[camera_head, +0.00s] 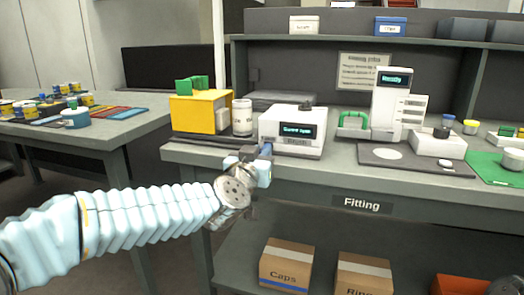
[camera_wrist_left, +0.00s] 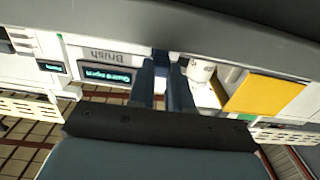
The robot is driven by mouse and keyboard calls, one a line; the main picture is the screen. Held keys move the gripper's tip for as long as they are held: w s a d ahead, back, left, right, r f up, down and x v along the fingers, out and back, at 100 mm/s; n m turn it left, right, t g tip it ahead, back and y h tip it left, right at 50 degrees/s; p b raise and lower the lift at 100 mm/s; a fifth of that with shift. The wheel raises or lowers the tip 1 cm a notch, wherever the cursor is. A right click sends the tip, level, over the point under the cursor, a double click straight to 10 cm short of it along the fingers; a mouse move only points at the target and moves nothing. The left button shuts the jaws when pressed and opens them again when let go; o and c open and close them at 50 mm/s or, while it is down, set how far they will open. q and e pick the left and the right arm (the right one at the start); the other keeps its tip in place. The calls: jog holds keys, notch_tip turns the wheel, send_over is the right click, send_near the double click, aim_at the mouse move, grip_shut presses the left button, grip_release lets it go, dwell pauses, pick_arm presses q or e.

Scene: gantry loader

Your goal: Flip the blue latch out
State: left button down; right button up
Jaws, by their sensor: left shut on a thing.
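The white device labelled Brush (camera_head: 292,130) stands at the front of the Fitting bench, with a lit display that seems to read "Guard open". The small blue latch (camera_head: 266,149) shows at its left front corner. My left gripper (camera_head: 258,160) reaches up to that corner from the front left. In the left wrist view, which is upside down, the gripper's two dark fingers (camera_wrist_left: 164,80) close around the blue latch (camera_wrist_left: 161,60), beside the device's front (camera_wrist_left: 105,65). The fingers hide most of the latch. My right gripper is not in view.
A yellow box with green parts (camera_head: 200,110) and a white canister (camera_head: 242,117) stand left of the device. A scale-like unit reading Ready (camera_head: 398,95) and a dark mat (camera_head: 415,162) are to the right. Cardboard boxes (camera_head: 287,265) sit on the lower shelf.

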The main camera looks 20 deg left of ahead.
pick_arm(q)
jog(key=shift+s, duration=0.1)
jog(key=c, duration=1)
grip_release()
jog(key=shift+c, duration=0.2)
jog(key=s, duration=1.3)
jog(key=shift+s+a+p, duration=0.25)
jog(key=shift+s+p, duration=0.15)
jog(key=shift+f, duration=0.1)
